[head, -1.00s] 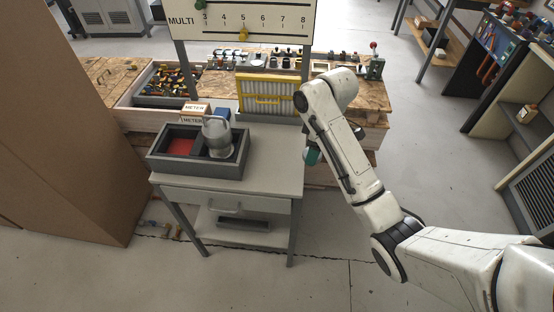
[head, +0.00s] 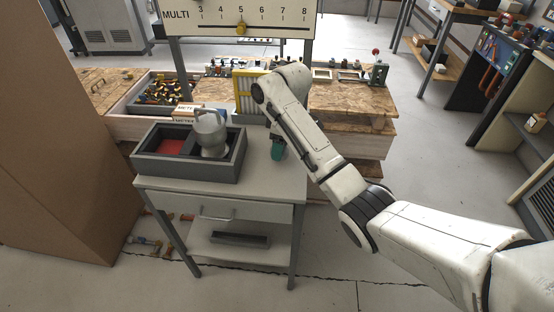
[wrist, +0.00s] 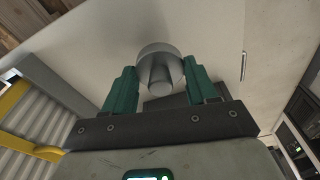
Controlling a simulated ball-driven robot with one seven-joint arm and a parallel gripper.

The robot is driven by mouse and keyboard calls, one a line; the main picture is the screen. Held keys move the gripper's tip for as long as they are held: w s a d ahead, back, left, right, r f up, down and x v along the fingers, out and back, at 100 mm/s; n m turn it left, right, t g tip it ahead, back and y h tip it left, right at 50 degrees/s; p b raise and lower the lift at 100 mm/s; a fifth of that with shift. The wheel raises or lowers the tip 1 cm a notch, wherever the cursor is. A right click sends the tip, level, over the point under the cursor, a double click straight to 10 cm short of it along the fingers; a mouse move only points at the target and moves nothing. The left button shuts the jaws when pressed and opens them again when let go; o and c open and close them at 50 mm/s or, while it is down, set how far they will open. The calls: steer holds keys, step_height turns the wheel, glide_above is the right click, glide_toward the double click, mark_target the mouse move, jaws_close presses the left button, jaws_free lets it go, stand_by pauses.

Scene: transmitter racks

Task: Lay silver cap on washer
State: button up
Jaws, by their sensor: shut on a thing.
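My gripper (wrist: 160,72) has green fingers and is shut on the silver cap (wrist: 161,58), a round grey disc with a stem toward the wrist camera. In the head view only a green finger of my gripper (head: 278,150) shows, above the right back part of the small grey table (head: 270,178). The cap is hidden there. I cannot make out the washer in either view.
A dark two-compartment box (head: 190,170) on the table has a red-floored left compartment and a metal jug-like vessel (head: 210,132) in the right one. A yellow-framed filter (head: 246,95) stands behind. The table's right side looks clear.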

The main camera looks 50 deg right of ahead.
mark_target(277, 163)
steer(key=shift+w+f, duration=0.45)
steer(key=shift+w, duration=0.05)
steer(key=shift+w+f, duration=0.2)
steer(key=shift+f, duration=1.6)
steer(key=shift+f, duration=0.1)
steer(key=o, duration=1.1)
steer(key=shift+o, duration=0.2)
